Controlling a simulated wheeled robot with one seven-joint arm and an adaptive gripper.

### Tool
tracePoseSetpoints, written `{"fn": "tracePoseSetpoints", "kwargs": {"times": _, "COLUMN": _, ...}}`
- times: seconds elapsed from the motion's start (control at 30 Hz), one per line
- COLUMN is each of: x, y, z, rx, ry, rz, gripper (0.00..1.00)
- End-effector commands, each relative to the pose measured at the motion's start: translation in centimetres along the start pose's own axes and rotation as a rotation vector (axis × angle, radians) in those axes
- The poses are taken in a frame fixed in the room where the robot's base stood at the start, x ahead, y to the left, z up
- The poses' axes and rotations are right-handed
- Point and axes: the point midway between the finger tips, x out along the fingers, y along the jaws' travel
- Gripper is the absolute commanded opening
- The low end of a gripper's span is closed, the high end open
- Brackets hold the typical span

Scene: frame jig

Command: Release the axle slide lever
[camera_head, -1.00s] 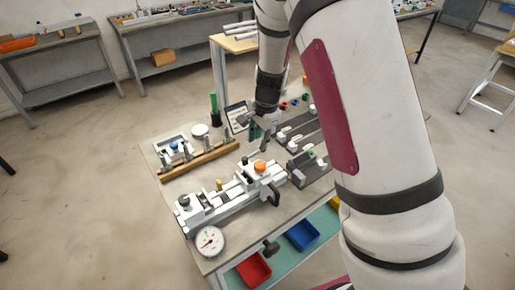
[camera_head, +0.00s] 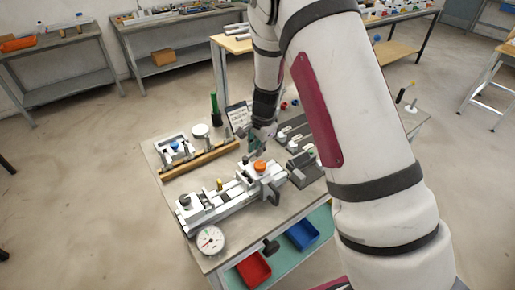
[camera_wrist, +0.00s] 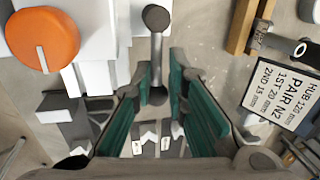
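The white slide jig (camera_head: 215,205) lies on the bench with an orange knob (camera_head: 260,165) on its right part. The orange knob also shows at upper left in the wrist view (camera_wrist: 42,40). A grey lever with rounded ends (camera_wrist: 157,50) stands upright in the wrist picture, its lower end between my fingers. I take it for the slide lever. My gripper (camera_wrist: 161,78) is open, with green pads on both sides of the lever's lower end. Gaps show beside the lever, so it does not look clamped. In the head view my gripper (camera_head: 257,142) is just behind the orange knob.
A card reading "PAIR N2" (camera_wrist: 283,95) and a wooden rack (camera_head: 200,160) are near. A dial gauge (camera_head: 210,240) lies at the front left. Dark rail fixtures (camera_head: 303,165) stand right of the jig. Red (camera_head: 254,269) and blue (camera_head: 302,235) bins sit below.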

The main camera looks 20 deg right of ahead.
Motion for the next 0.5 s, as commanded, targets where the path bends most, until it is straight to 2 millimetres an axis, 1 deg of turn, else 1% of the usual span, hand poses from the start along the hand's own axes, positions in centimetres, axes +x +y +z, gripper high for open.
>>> {"fn": "tracePoseSetpoints", "kwargs": {"times": 0.03, "x": 0.08, "y": 0.41, "z": -0.01, "rx": 0.005, "ry": -0.003, "rz": 0.008, "gripper": 0.0}}
{"fn": "tracePoseSetpoints", "kwargs": {"times": 0.5, "x": 0.19, "y": 0.43, "z": -0.09, "rx": -0.03, "ry": -0.011, "rz": 0.012, "gripper": 0.0}}
